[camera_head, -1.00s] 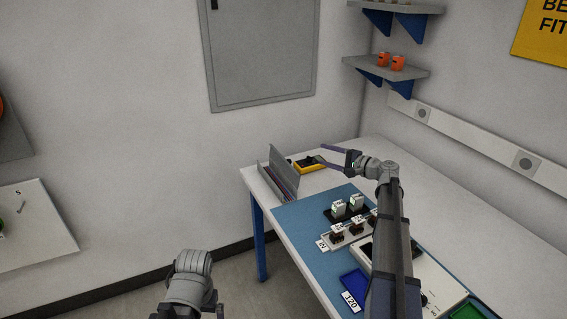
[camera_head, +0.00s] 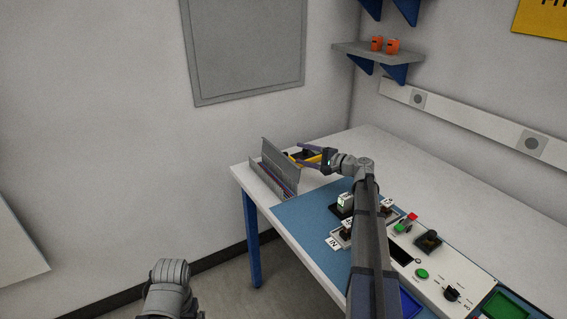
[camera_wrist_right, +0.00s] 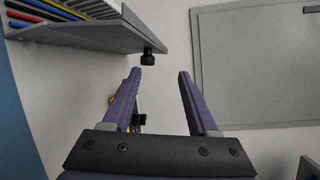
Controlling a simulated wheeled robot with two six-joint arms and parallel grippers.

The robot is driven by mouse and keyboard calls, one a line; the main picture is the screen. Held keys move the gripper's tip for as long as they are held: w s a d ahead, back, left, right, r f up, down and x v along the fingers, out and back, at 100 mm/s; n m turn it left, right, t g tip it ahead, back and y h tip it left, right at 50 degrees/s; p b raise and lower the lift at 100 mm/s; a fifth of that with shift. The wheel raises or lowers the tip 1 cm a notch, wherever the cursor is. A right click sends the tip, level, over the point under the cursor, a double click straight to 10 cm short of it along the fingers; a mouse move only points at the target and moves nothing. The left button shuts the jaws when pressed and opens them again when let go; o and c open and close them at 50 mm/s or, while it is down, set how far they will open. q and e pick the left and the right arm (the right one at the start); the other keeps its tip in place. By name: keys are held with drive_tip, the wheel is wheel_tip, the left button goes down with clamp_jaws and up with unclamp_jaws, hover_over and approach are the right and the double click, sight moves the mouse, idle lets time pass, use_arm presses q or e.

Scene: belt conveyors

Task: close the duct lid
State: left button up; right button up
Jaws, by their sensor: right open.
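The grey wire duct (camera_head: 266,181) lies at the far left corner of the table, with coloured wires inside. Its lid (camera_head: 281,158) stands open, tilted up from the duct. In the right wrist view the lid (camera_wrist_right: 85,34) is at the upper left, with a black knob (camera_wrist_right: 149,56) at its edge. My right gripper (camera_head: 300,154) is open and empty, just right of the lid. In the right wrist view the fingertips (camera_wrist_right: 160,74) lie either side of and just below the knob, which looks apart from them. Only a link of my left arm shows, at the bottom; its jaws are out of view.
A yellow and black item (camera_head: 313,158) lies behind the right gripper, partly hidden. A blue mat (camera_head: 300,212) with small devices and a control panel (camera_head: 450,272) lie nearer. The white table (camera_head: 430,180) is clear at the back right. A shelf (camera_head: 378,50) hangs above.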

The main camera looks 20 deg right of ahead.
sight(283, 158)
wheel_tip(283, 158, down, 2)
drive_tip(key=shift+f+b, duration=0.15)
drive_tip(key=shift+b, duration=0.55)
use_arm(q)
wheel_tip(283, 158, down, 2)
drive_tip(key=shift+f, duration=0.15)
use_arm(e)
drive_tip(key=shift+w, duration=0.1)
drive_tip(key=x, duration=0.7)
drive_tip(key=shift+w+a+b, duration=0.15)
drive_tip(key=shift+w+b, duration=0.1)
drive_tip(key=shift+b, duration=0.1)
use_arm(q)
drive_tip(key=shift+f, duration=0.4)
use_arm(e)
drive_tip(key=shift+c, duration=0.3)
clamp_jaws()
